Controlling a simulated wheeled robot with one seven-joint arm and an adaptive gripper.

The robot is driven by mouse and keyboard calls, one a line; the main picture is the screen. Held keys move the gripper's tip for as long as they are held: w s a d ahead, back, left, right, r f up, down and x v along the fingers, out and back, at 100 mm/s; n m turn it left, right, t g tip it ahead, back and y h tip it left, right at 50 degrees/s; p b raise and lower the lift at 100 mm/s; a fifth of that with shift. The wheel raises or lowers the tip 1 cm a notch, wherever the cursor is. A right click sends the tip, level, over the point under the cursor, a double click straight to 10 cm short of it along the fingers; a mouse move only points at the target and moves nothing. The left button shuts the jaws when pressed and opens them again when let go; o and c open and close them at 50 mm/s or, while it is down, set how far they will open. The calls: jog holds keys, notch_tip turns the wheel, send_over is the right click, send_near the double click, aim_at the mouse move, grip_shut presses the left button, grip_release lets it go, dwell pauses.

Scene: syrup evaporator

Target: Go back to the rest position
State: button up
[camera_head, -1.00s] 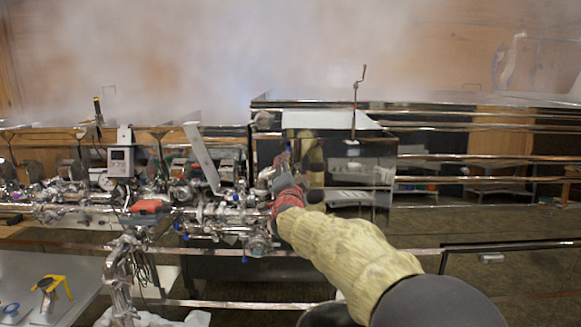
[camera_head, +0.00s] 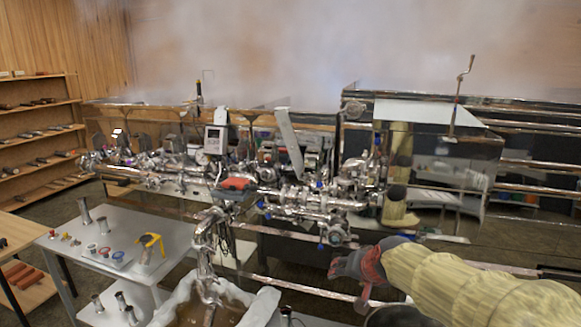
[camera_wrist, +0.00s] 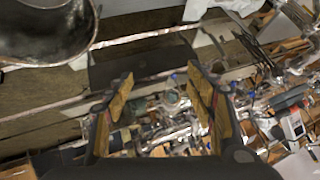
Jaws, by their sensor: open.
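My gripper (camera_head: 354,272) is at the end of my arm in its pale yellow knitted sleeve, at the lower right of the head view. It is in the air in front of the evaporator's steel piping (camera_head: 310,200). In the wrist view my gripper (camera_wrist: 160,100) has its two wood-coloured finger pads well apart. Nothing is between them. The pipes and valves (camera_wrist: 165,130) show behind the gap, apart from the fingers.
A steaming steel evaporator (camera_head: 430,140) runs along the back. A grey table (camera_head: 75,248) with small fittings and a yellow-handled tool (camera_head: 150,245) stands at the left. A lined bin (camera_head: 262,305) is at the front. Wooden shelves (camera_head: 38,105) line the left wall.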

jog(key=s+d+n+g, duration=0.1)
jog(key=s, duration=1.5)
jog(key=s+d+n+g+h, duration=0.1)
jog(key=s+d+n, duration=0.1)
jog(key=s, duration=1.4)
jog(key=shift+s+d+f+n+g, duration=0.2)
jog(key=shift+n+g, duration=0.1)
jog(key=shift+g, duration=0.1)
